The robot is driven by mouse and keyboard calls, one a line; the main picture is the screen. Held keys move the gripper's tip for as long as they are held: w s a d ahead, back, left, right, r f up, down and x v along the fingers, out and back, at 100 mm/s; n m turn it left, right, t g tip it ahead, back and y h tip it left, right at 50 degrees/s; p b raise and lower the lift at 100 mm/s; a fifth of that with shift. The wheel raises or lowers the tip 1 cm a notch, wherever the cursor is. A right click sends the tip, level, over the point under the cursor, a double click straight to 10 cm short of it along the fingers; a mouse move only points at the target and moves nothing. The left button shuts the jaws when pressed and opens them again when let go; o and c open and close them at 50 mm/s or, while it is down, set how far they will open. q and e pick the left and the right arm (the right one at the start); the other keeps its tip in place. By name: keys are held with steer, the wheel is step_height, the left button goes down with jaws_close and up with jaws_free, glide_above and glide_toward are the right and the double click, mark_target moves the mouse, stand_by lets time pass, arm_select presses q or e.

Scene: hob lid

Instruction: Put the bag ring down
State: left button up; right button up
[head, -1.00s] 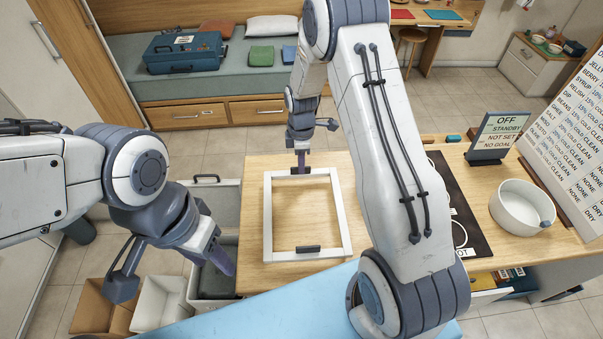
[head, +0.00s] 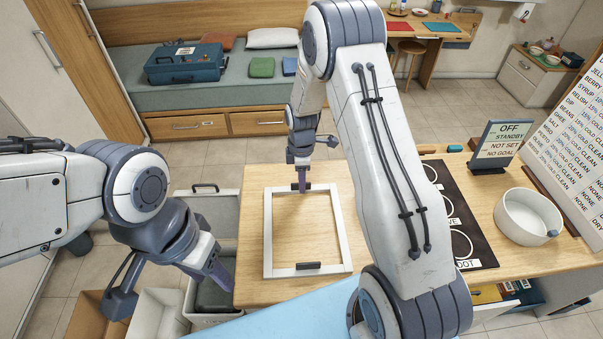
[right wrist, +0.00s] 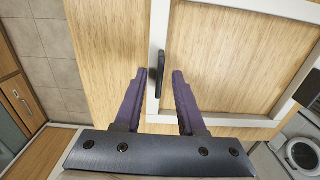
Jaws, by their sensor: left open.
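The bag ring (head: 345,232), a white square frame with dark tabs on its far and near sides, lies flat on the wooden worktop (head: 252,215). Its far tab shows in the right wrist view (right wrist: 160,72). My right gripper (head: 301,185) is at the far side of the ring. Its fingers (right wrist: 154,76) stand open on either side of that tab, with a gap visible on each side. My left gripper (head: 168,286) is open and empty, left of the worktop over the bins. My right arm hides part of the worktop right of the ring.
A black hob (head: 458,215), partly behind my right arm, lies right of the ring. A white pot (head: 525,216), a display sign (head: 498,142) and a list board (head: 565,130) stand further right. Open bins (head: 160,312) are at lower left. Bare worktop shows left of the ring.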

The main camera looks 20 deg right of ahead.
steer(key=shift+w+r+b, duration=0.1)
steer(key=shift+r+b, duration=0.25)
steer(key=shift+r, duration=0.15)
step_height(320, 180, up, 11)
steer(key=b, duration=0.3)
steer(key=s+a+r+m, duration=0.1)
steer(key=s+a+r, duration=0.2)
steer(key=s+a, duration=0.3)
steer(key=s+a+r+m, duration=0.2)
steer(key=s+a+r, duration=0.1)
steer(key=s+a, duration=0.25)
steer(key=s+a+m, duration=0.2)
steer(key=s, duration=0.7)
steer(key=s+a+m+y, duration=0.1)
steer(key=s+a+m, duration=0.1)
steer(key=s, duration=0.7)
steer(key=shift+m, duration=0.3)
